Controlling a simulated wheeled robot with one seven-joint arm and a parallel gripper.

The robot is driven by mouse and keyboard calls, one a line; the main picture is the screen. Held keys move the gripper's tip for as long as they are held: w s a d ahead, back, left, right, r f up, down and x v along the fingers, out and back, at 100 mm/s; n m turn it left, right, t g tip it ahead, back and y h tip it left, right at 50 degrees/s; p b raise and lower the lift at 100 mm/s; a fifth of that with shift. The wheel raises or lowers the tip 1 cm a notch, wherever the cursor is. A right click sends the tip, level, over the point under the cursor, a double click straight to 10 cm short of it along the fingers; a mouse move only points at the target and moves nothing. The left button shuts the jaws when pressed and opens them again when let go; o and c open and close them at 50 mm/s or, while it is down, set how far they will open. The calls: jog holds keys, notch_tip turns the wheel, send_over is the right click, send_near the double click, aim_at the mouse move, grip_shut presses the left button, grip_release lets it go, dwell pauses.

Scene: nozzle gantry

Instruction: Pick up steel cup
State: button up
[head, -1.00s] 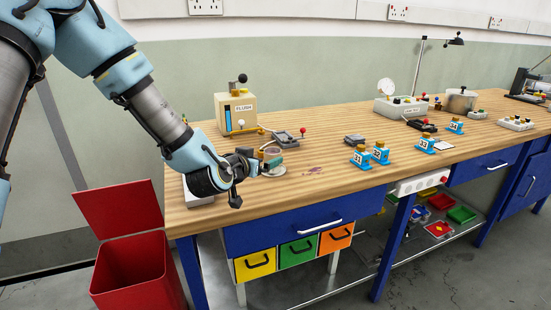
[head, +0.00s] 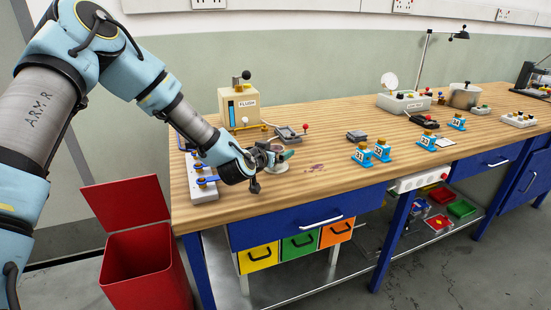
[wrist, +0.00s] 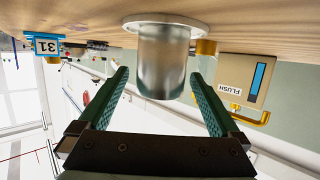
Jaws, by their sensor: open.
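The steel cup (wrist: 162,62) is a plain grey metal cylinder. It stands on a pale round disc (wrist: 190,27) on the wooden bench and appears upside down in the wrist view. My gripper (wrist: 159,76) is open and empty. Its two green-padded fingers point at the cup, with their tips to either side of its outline. Gaps show on both sides, and I cannot tell how far the tips reach along it. In the head view my gripper (head: 280,153) is low over the bench's near left part and largely hides the cup.
A beige FLUSH box (head: 239,107) stands behind my gripper. A grey device with a red knob (head: 289,135) is close by. Blue numbered blocks (head: 362,154) stand to the right. A white panel with blue parts (head: 202,180) lies left. A red bin (head: 140,260) stands on the floor.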

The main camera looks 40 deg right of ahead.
jog(key=c, duration=1.5)
jog(key=shift+c, duration=0.2)
